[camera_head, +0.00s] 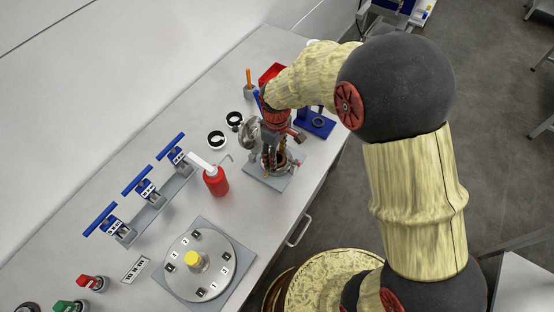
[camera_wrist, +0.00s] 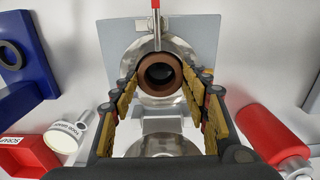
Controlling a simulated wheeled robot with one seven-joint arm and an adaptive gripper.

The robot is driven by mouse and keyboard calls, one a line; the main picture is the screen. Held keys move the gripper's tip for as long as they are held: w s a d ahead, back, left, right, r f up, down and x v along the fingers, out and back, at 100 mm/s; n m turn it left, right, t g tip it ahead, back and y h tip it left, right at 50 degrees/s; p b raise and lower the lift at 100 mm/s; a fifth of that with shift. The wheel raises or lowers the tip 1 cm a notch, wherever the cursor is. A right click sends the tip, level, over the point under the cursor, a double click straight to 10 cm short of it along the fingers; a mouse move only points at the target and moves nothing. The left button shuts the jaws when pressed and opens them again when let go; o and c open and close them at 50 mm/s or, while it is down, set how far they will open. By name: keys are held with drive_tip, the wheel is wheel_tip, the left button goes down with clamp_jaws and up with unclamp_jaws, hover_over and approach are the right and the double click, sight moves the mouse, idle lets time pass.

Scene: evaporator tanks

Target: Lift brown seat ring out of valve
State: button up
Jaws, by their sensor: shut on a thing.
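The brown seat ring (camera_wrist: 143,84) is in the upper middle of the wrist view, with a dark hole through it. My gripper (camera_wrist: 160,75) has one finger on each side of the ring and is shut on it. The shiny valve body (camera_wrist: 128,62) shows around and behind the ring; I cannot tell how deep the ring sits in it. In the head view my gripper (camera_head: 275,142) points down over the valve (camera_head: 268,163). The ring cannot be made out clearly there.
The valve stands on a grey plate (camera_head: 268,182). A red bottle (camera_head: 217,183) is left of it, and it also shows in the wrist view (camera_wrist: 265,132). A blue stand (camera_head: 318,124) and red tray (camera_head: 271,73) are behind. A round dial plate (camera_head: 210,280) is in front.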

drive_tip(key=shift+c, duration=1)
drive_tip(key=shift+r, duration=0.15)
wheel_tip(320, 180, up, 9)
drive_tip(key=p, duration=0.6)
idle(0.5)
